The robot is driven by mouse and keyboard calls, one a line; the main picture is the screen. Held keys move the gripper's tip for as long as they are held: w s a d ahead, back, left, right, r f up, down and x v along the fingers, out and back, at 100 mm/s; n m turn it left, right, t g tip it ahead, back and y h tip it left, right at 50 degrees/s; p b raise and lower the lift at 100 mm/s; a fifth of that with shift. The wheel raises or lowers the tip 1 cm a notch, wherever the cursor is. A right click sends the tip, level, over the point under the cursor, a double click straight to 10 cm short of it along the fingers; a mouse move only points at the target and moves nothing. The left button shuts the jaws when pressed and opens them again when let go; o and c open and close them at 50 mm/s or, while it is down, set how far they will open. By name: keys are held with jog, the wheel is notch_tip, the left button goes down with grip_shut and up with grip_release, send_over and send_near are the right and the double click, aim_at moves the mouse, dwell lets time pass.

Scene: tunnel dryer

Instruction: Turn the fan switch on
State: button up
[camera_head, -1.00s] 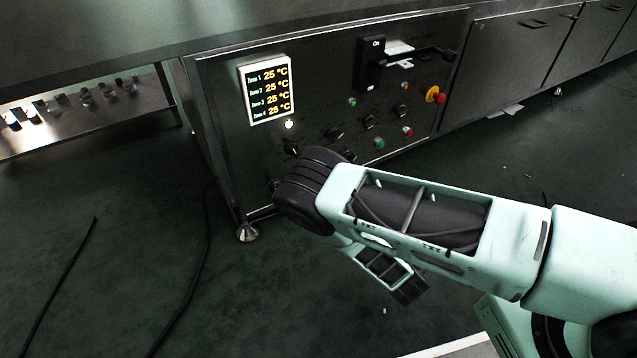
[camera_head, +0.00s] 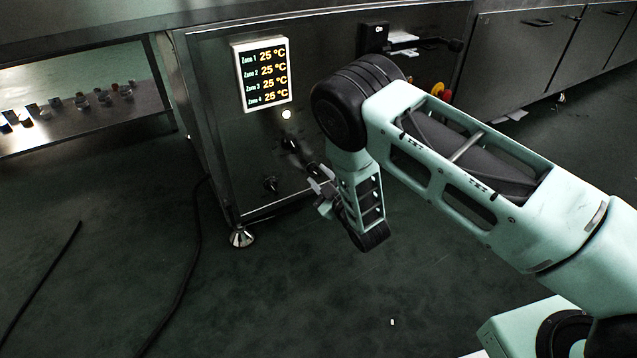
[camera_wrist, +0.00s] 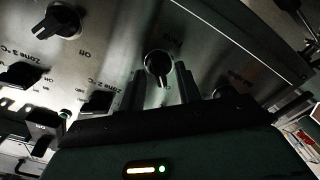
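The dark metal control panel (camera_head: 235,140) has a lit display and several black rotary knobs. In the wrist view a round black knob (camera_wrist: 158,64) with a pointer lies just ahead of my gripper (camera_wrist: 160,84), between the lines of its two fingers. The fingers stand apart with nothing held. I cannot tell whether they touch this knob. In the head view my gripper (camera_head: 301,163) is close to the panel, near a knob (camera_head: 290,143); another knob (camera_head: 270,185) sits lower left.
The four-zone display (camera_head: 264,74) reads 25 °C, with a lit white lamp (camera_head: 286,114) below it. A red and yellow emergency button (camera_head: 443,92) is partly hidden behind my arm. More zone knobs, one (camera_wrist: 62,20) at upper left, show in the wrist view. A cable (camera_head: 194,235) lies on the floor.

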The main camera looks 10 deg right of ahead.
jog(key=shift+w+a, duration=0.2)
jog(key=shift+w, duration=0.4)
jog(key=c, duration=0.6)
